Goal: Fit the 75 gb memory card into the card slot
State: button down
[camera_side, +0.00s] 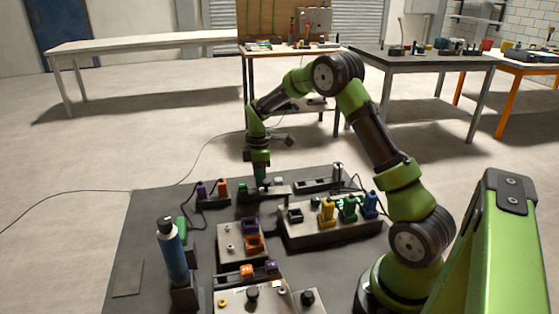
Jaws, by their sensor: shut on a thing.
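My gripper (261,180) points down at the back middle of the dark worktable, over a low grey block (275,191). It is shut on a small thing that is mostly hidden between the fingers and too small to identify. I cannot make out the 75 gb memory card or its label. I cannot tell which of the fixtures holds the card slot. Whether the held thing touches the block below is also unclear.
A grey panel with yellow, green and blue connectors (347,208) stands right of my gripper. A grey box with purple and orange parts (229,238) is in front. A blue spray can (171,250) stands upright at left. The table's left front (140,245) has free room.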

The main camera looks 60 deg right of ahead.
notch_tip(320, 180, up, 13)
jog(key=s+a, duration=0.1)
jog(key=s, duration=0.2)
jog(key=s+a+f, duration=0.1)
jog(key=s+a, duration=0.2)
jog(key=s, duration=0.3)
jog(key=s+a+f, duration=0.2)
jog(key=s+a, duration=0.1)
jog(key=s, duration=0.4)
jog(key=shift+s+a+f+t+y, duration=0.2)
jog(key=shift+a+t+y, duration=0.1)
jog(key=shift+f, duration=2.2)
jog(key=shift+f, duration=1.2)
